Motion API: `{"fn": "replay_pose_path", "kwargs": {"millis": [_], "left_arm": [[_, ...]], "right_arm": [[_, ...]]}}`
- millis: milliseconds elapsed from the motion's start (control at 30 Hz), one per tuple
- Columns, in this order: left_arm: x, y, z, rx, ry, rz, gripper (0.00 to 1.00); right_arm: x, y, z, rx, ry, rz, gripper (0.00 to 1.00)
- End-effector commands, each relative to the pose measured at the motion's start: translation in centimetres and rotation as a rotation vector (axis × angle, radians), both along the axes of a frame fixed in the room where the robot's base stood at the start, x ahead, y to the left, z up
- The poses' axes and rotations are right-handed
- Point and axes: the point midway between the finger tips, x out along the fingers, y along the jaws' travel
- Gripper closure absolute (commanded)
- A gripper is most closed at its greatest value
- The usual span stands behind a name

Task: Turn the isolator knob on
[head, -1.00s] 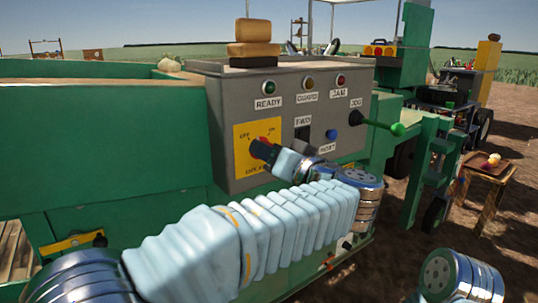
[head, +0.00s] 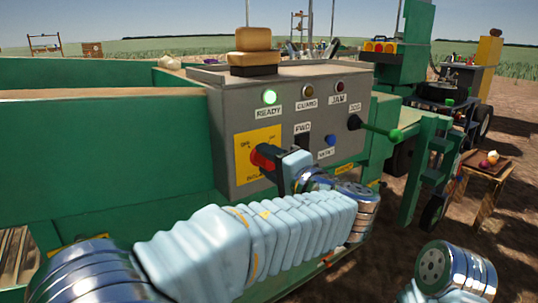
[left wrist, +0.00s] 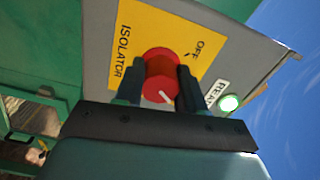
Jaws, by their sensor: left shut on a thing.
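The red isolator knob (head: 261,157) sits on a yellow plate (head: 245,144) on the grey control box. My left gripper (head: 271,160) is at the knob, with its jaws shut on it. In the left wrist view the knob (left wrist: 160,75) sits between the two dark fingers of the gripper (left wrist: 159,84). A white mark shows on the knob's lower side there, away from the OFF word on the plate. The ON word is hidden in that view. The READY lamp (head: 269,97) glows bright green and also shows lit in the left wrist view (left wrist: 229,103). My right gripper is out of view.
The grey box (head: 221,125) also carries the GUARD lamp (head: 309,89), the JAM lamp (head: 340,86), a blue button (head: 331,140) and a green-tipped lever (head: 394,135). Green machine walls (head: 105,160) stand at left. A small wooden table (head: 486,166) stands at right.

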Motion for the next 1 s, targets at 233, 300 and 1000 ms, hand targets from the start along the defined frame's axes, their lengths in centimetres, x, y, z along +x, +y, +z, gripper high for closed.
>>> {"fn": "replay_pose_path", "kwargs": {"millis": [233,300,1000], "left_arm": [[0.0,-0.06,0.03,0.093,0.068,-0.001,0.91],[-0.02,-0.06,0.0,0.107,0.079,-0.001,0.91],[-0.01,-0.07,-0.1,0.133,0.098,-0.002,0.44]], "right_arm": [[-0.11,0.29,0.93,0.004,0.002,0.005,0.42],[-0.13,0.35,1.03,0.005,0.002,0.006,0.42],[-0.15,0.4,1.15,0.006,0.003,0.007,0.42]]}}
